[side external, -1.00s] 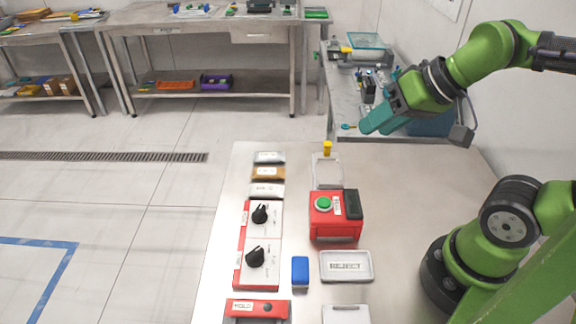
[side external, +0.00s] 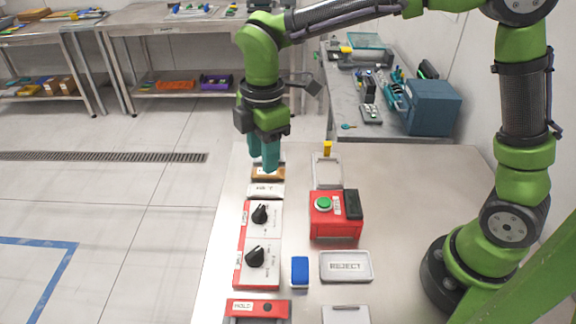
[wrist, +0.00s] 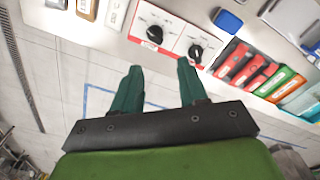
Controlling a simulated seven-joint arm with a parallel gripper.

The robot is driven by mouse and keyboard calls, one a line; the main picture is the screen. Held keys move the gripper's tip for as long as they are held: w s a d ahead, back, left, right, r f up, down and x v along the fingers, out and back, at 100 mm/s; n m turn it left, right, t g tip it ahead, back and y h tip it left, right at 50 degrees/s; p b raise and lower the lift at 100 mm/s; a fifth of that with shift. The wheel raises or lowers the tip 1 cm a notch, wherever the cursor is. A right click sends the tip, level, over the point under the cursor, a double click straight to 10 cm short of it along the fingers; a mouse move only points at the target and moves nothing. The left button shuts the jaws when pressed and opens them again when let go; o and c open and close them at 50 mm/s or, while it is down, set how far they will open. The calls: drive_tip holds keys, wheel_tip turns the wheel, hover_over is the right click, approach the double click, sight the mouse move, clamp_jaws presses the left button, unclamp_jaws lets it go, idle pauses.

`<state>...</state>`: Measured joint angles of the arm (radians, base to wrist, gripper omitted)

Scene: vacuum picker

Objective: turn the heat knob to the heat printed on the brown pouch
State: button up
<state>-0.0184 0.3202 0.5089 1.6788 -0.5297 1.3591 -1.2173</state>
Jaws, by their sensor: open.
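A red-and-white panel (side external: 272,236) on the table carries two black knobs, a far knob (side external: 260,213) and a near knob (side external: 255,257). They also show in the wrist view as a left knob (wrist: 154,34) and a right knob (wrist: 195,51); I cannot read which is for heat. The brown pouch (side external: 262,178) lies beyond the panel, partly hidden by my gripper; its print is not legible. It also shows in the wrist view (wrist: 87,9). My gripper (side external: 264,163) points down over the pouch row, with its teal fingers (wrist: 160,72) apart and empty.
A white pouch (side external: 265,190) lies between the brown pouch and the panel. A red box with a green button (side external: 323,203), a blue block (side external: 300,271) and a REJECT tray (side external: 346,266) stand right of the panel. A red HOLD unit (side external: 258,308) is nearer.

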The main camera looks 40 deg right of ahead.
sight(259, 210)
drive_tip(key=f+n, duration=0.2)
drive_tip(key=f, duration=0.3)
drive_tip(key=w+f+n, duration=0.1)
drive_tip(key=f+n, duration=0.1)
drive_tip(key=f, duration=0.3)
drive_tip(key=a+f+n, duration=0.1)
drive_tip(key=f+n, duration=0.1)
drive_tip(key=f, duration=0.3)
drive_tip(key=shift+w+f, duration=0.15)
drive_tip(key=shift+w, duration=0.2)
drive_tip(key=shift+c, duration=0.4)
clamp_jaws()
